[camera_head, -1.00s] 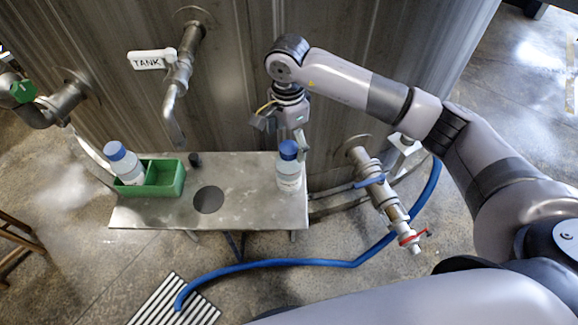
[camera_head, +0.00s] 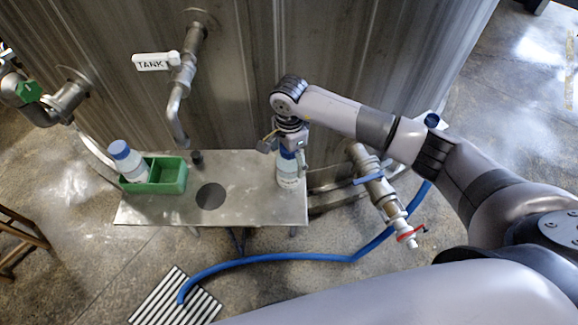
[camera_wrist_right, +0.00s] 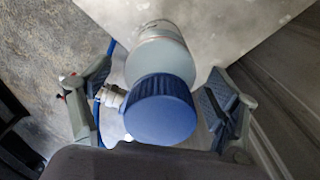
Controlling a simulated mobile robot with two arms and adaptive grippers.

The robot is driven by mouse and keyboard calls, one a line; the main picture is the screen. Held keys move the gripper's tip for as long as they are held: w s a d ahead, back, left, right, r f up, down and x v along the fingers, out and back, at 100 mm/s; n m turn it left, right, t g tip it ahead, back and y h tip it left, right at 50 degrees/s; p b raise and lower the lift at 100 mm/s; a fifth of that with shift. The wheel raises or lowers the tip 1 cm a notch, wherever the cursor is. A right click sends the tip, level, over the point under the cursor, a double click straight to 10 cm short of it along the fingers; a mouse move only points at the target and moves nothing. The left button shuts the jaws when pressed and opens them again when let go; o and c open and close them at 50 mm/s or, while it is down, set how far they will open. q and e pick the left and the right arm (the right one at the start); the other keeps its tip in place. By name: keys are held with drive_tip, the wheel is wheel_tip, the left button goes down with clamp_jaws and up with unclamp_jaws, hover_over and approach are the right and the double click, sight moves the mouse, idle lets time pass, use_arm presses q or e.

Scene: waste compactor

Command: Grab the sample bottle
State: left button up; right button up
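A clear sample bottle (camera_head: 290,177) with a blue cap stands upright at the right end of the metal table (camera_head: 250,205). A second blue-capped bottle (camera_head: 127,160) leans in the green crate (camera_head: 172,180) on the table's left side. My right gripper (camera_head: 290,145) is at the top of the right-hand bottle and hides part of its cap. In the right wrist view the bottle's cap (camera_wrist_right: 160,108) lies between the two spread fingers of the gripper (camera_wrist_right: 152,100), with gaps visible on both sides. My left gripper is not in view.
A large metal tank wall (camera_head: 330,50) rises behind the table. A spout pipe (camera_head: 180,100) with a TANK sign (camera_head: 154,61) hangs above it. A valve pipe (camera_head: 385,195) and blue hose (camera_head: 300,262) lie right and in front. A round hole (camera_head: 211,196) is in the tabletop.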

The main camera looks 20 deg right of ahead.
clamp_jaws()
idle(0.9)
